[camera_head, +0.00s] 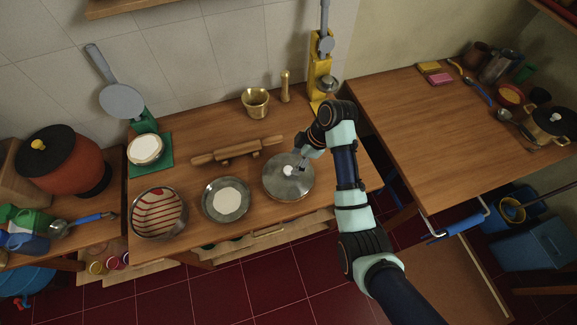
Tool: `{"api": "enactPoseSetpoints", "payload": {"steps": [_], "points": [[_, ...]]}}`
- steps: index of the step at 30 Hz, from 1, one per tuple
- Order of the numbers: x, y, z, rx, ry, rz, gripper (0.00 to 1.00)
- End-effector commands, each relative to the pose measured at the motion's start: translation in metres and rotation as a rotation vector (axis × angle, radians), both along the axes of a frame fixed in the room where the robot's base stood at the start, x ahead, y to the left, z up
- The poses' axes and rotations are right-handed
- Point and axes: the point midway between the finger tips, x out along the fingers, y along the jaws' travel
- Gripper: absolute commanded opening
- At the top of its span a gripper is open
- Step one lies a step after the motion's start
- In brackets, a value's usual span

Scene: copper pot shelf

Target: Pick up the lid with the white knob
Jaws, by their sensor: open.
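The lid with the white knob (280,186) is a round, grey metal disc near the front edge of the middle wooden table. Its white knob (288,171) stands near its centre. My gripper (297,167) is open, just above and to the right of the knob, with its fingers close to it. I cannot tell from this view whether the fingers touch the knob. Whether the lid lies on a pan or on the table is unclear.
A metal pan with white contents (228,201) and a striped bowl (159,212) stand left of the lid. A rolling pin (238,151), brass mortar (255,102) and yellow press (321,78) are behind. A right-hand table (420,130) has bare wood.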

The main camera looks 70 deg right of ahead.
Motion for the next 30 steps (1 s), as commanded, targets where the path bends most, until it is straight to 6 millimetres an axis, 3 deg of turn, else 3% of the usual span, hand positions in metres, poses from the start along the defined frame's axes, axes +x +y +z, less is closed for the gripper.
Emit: {"api": "enactPoseSetpoints", "payload": {"steps": [12,21,28,30], "points": [[0.011,0.003,-0.032,-0.002,0.001,0.001,0.63],[0.026,0.005,-0.075,-0.001,0.001,0.001,0.63],[0.027,0.005,-0.076,-0.003,0.000,0.000,0.63],[0.027,0.005,-0.076,-0.003,0.000,0.000,0.53]]}}
